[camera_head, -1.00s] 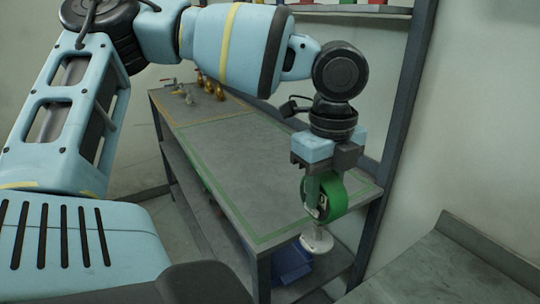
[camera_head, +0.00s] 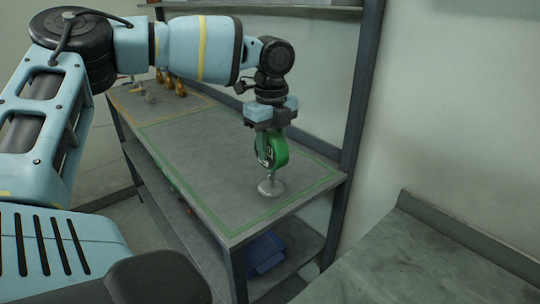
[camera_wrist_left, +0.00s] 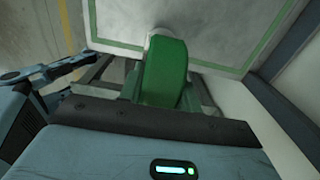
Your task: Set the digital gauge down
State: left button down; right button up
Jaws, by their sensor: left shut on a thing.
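The digital gauge (camera_head: 279,150) is a green round body with a pale flanged foot (camera_head: 270,187) below it. My left gripper (camera_head: 270,146) is shut on the gauge and holds it upright, foot down. In the head view the gauge is over the right part of the table inside the green outline; I cannot tell whether its foot touches the top. In the left wrist view the green gauge (camera_wrist_left: 165,70) sits between the fingers, with the pale foot partly hidden behind it. My right gripper is not in view.
The grey table (camera_head: 205,160) has a green taped area and an orange taped area at its far left, where several brass fittings (camera_head: 175,85) stand. A blue bin (camera_head: 265,252) is on the lower shelf. A dark post (camera_head: 358,110) stands close at the right.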

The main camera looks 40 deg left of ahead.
pick_arm(q)
jog(key=shift+w+a, duration=0.1)
jog(key=shift+a, duration=0.1)
jog(key=shift+w+a+f, duration=0.1)
jog(key=shift+a+f, duration=0.05)
jog(key=shift+f, duration=0.05)
jog(key=shift+f+p, duration=0.35)
jog(key=shift+f, duration=1.2)
jog(key=shift+f, duration=0.2)
jog(key=c, duration=1)
grip_release()
notch_tip(320, 180, up, 12)
jog(key=shift+r, duration=0.2)
